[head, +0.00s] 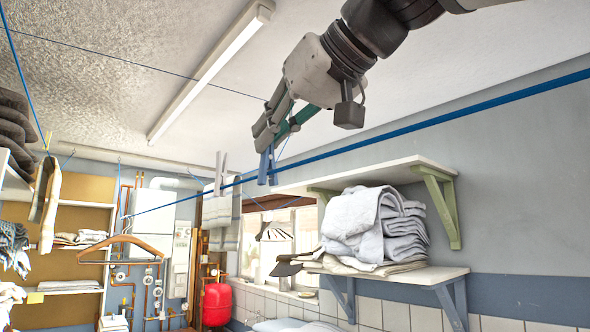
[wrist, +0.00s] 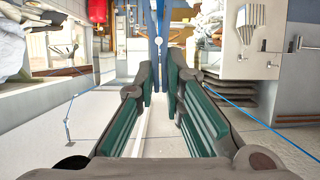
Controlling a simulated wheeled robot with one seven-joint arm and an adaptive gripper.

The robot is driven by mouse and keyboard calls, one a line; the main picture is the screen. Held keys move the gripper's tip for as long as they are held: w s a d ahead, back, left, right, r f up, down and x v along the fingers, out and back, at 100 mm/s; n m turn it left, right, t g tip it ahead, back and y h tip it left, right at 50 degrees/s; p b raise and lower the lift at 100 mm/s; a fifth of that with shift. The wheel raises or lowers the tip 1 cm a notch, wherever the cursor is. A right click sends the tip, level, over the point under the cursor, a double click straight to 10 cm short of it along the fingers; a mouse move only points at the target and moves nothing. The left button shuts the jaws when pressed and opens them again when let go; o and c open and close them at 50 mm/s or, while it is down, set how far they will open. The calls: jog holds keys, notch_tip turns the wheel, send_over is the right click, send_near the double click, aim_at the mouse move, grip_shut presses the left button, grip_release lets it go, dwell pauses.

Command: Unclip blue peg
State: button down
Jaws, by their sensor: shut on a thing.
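The blue peg (head: 267,166) sits on the blue clothesline (head: 370,144) in the head view, its lower legs reaching just below the line. My gripper (head: 268,140) comes down from above and is shut on the peg's upper end. In the wrist view the blue peg (wrist: 160,30) stands between the tips of my green-padded fingers (wrist: 160,75). The exact contact of the pads on the peg is hard to make out.
A grey peg (head: 220,172) holds a striped cloth (head: 221,217) to the left along the line. A shelf with folded towels (head: 365,225) is at right. A wooden hanger (head: 121,247) hangs at left. A ceiling lamp (head: 212,66) is above.

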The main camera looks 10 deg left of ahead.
jog(key=shift+r, duration=0.1)
jog(key=shift+s+a+r+p, duration=0.1)
jog(key=shift+s+r+p, duration=0.05)
jog(key=shift+r+p, duration=0.55)
jog(key=shift+s+a+r+p, duration=0.15)
jog(key=shift+r+p, duration=0.2)
jog(key=shift+r, duration=0.55)
jog(key=shift+s+a+r+p, duration=0.1)
jog(key=shift+s+r+p, duration=0.05)
jog(key=shift+r+p, duration=0.55)
